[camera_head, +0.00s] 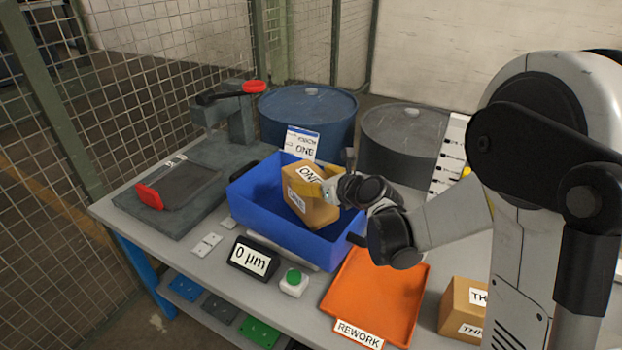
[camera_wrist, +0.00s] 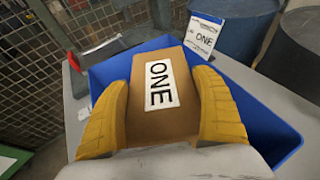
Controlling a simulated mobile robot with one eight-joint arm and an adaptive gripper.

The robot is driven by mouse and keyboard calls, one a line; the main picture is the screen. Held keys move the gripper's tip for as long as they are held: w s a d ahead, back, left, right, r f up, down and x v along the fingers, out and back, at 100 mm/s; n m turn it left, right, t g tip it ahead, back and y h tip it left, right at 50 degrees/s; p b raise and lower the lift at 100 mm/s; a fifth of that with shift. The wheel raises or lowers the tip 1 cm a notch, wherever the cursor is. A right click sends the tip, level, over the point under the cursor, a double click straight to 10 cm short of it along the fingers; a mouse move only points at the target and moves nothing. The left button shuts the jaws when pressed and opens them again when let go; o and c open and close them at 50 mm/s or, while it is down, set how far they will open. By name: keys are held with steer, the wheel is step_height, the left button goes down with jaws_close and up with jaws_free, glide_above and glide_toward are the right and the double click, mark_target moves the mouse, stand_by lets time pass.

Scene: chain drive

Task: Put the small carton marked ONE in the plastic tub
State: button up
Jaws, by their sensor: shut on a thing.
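The small carton marked ONE (camera_head: 309,202) is brown cardboard with white labels. My gripper (camera_head: 322,190) is shut on it, and in the wrist view the yellow fingers of my gripper (camera_wrist: 165,112) press on both sides of the carton (camera_wrist: 158,58). The blue plastic tub (camera_head: 262,227) stands on the bench, and the carton is over or partly inside its opening. The tub's rim also shows in the wrist view (camera_wrist: 283,148). I cannot tell whether the carton touches the tub's floor. A card reading ONE (camera_head: 303,143) stands at the tub's back.
An orange tray labelled REWORK (camera_head: 375,295) lies right of the tub, with a carton marked THREE (camera_head: 462,308) beyond it. A display reading 0 µm (camera_head: 252,257) and a green button (camera_head: 293,282) stand in front. Two drums (camera_head: 306,118) are behind.

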steer(key=shift+f+b, duration=0.95)
steer(key=shift+f, duration=1.3)
steer(key=shift+r, duration=0.1)
steer(key=o, duration=1.4)
